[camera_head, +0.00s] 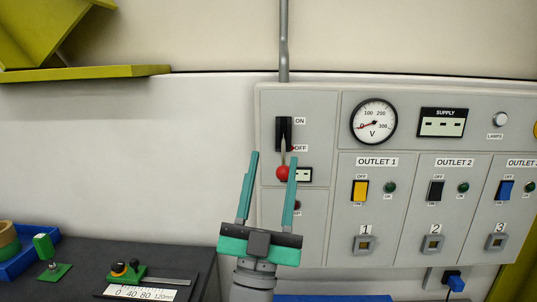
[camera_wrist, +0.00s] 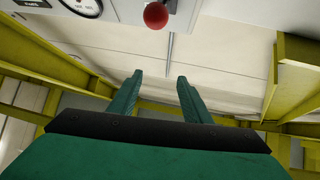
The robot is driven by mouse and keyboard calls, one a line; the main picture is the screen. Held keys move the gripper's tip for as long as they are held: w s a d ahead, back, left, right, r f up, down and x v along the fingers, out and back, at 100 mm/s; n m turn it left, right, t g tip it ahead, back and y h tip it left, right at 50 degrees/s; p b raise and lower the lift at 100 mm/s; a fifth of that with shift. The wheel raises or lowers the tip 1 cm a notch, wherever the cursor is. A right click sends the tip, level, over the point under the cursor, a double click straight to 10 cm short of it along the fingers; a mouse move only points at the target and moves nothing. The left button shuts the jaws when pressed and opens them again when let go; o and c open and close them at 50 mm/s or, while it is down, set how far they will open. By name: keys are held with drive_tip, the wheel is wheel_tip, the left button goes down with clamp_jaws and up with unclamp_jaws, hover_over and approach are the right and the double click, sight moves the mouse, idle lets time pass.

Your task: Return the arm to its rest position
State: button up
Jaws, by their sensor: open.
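My gripper (camera_head: 268,188) is open and empty, with its teal fingers pointing up in front of the grey control panel (camera_head: 319,130). In the head view its right finger overlaps the area just below the main lever, a black switch with a red knob (camera_head: 282,174). The knob hangs on the OFF side. In the wrist view my gripper (camera_wrist: 160,95) has nothing between its fingers. The red knob (camera_wrist: 156,16) shows there at the top, apart from the fingertips.
The panel has a voltmeter (camera_head: 374,121), a supply display (camera_head: 442,122) and several outlet switches. A dark table (camera_head: 75,264) at lower left carries a blue bin (camera_head: 18,262), small green parts and a ruler plate (camera_head: 140,293). A yellow-green shelf (camera_head: 85,73) juts out at upper left. The wall between is clear.

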drive_tip(key=s+a+f+n+g+y, duration=0.1)
drive_tip(key=s+f+n+g+y, duration=0.2)
drive_tip(key=f, duration=1.5)
drive_tip(key=s+f+n+g+y, duration=0.25)
drive_tip(key=f+n+y, duration=0.2)
drive_tip(key=f, duration=1.25)
drive_tip(key=s+f+g, duration=0.2)
drive_tip(key=s+f, duration=0.4)
drive_tip(key=s, duration=0.4)
drive_tip(key=s+f+m+g, duration=0.1)
drive_tip(key=s+f+g, duration=0.1)
drive_tip(key=s+f, duration=0.5)
drive_tip(key=s+f+m+g, duration=0.1)
drive_tip(key=s+f+g, duration=0.1)
drive_tip(key=s+f, duration=0.5)
drive_tip(key=s, duration=0.6)
drive_tip(key=shift+f, duration=0.2)
drive_tip(key=shift+s+m, duration=0.25)
